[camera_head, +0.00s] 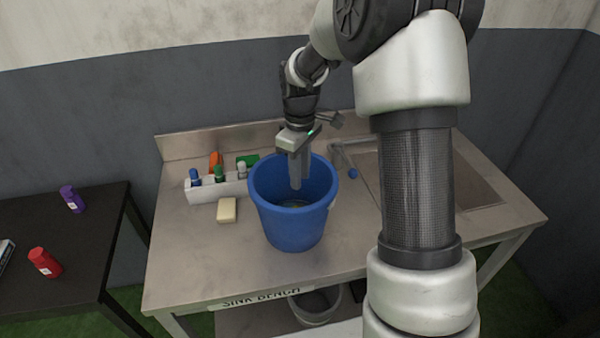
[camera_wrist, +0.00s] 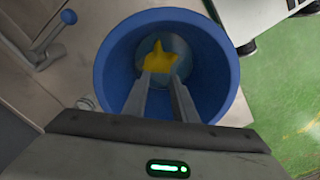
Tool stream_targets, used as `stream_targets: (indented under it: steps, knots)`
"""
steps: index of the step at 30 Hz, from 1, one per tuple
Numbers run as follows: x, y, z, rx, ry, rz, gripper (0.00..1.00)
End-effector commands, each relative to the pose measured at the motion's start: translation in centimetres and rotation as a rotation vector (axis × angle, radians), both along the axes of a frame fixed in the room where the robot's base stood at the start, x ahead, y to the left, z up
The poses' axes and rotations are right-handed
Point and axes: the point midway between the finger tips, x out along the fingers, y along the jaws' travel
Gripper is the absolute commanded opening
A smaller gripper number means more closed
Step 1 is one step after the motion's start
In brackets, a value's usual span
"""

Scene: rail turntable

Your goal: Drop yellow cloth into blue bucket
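The blue bucket (camera_head: 292,228) stands upright on the sink bench. In the wrist view the bucket (camera_wrist: 222,75) is seen from above, with its inside visible. The yellow cloth (camera_wrist: 161,53) is crumpled low inside it, beyond my fingertips. In the head view only a trace of yellow shows deep in the bucket. My gripper (camera_head: 296,186) points down with its fingers inside the bucket's mouth. In the wrist view the fingers of my gripper (camera_wrist: 161,77) are parted with a gap between them. The cloth looks apart from them, though its near edge lies behind the tips.
A white caddy (camera_head: 205,191) with several bottles stands left of the bucket, with a beige block (camera_head: 227,210) in front. A tap (camera_head: 343,162) and sink basin (camera_head: 440,180) lie to the right. A dark table (camera_head: 90,222) at far left holds red and purple bottles.

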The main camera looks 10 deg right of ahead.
Motion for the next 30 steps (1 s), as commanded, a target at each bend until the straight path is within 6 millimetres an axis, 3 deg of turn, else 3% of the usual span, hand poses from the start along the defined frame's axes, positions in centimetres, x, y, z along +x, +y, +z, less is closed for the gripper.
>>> stream_targets:
  steps: [1, 5, 11, 16, 25, 30]
  knots:
    - [0.0, 0.0, 0.0, 0.0, 0.0, 0.0, 0.27]
    - [0.0, 0.0, 0.0, 0.0, 0.0, 0.0, 0.48]
    - [0.0, 0.0, 0.0, 0.0, 0.0, 0.0, 0.48]
    - [0.0, 0.0, 0.0, 0.0, 0.0, 0.0, 0.75]
    - [0.0, 0.0, 0.1, 0.0, 0.0, 0.0, 0.75]
    - [0.0, 0.0, 1.3, 0.0, -0.001, 0.0, 0.75]
